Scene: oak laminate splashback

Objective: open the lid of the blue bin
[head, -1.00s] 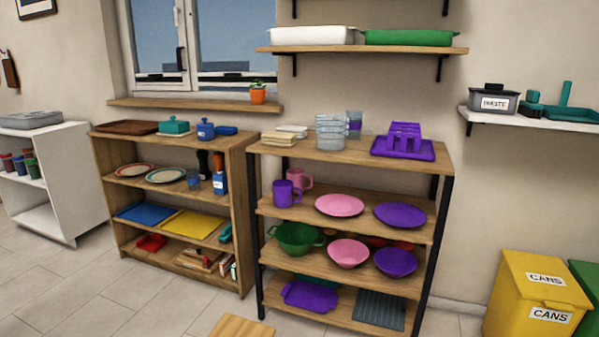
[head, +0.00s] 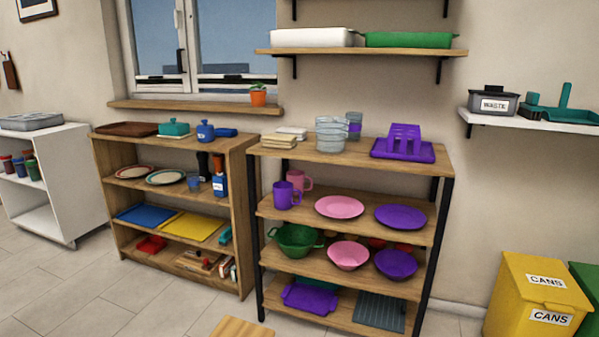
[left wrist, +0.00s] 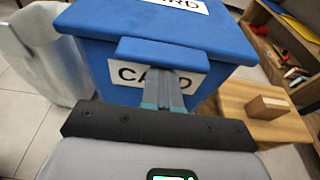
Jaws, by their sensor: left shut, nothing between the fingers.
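The blue bin (left wrist: 100,62) fills the upper middle of the left wrist view, with a white label reading CARD on its front. Its blue lid (left wrist: 160,30) looks shut and has a second label on top, cut off by the picture edge. A blue lip (left wrist: 178,52) juts from the lid's front edge. My left gripper (left wrist: 168,82) is shut and empty, with its fingertips just under this lip and in front of the label. I cannot tell whether they touch the lip. The bin and both grippers are out of the head view.
A pale grey object (left wrist: 45,55) stands close left of the bin. A wooden stool or block (left wrist: 262,125) is to its right, near a shelf. In the head view, a yellow CANS bin (head: 515,310) stands at the lower right, beside a green bin (head: 590,285) and loaded shelves (head: 300,152).

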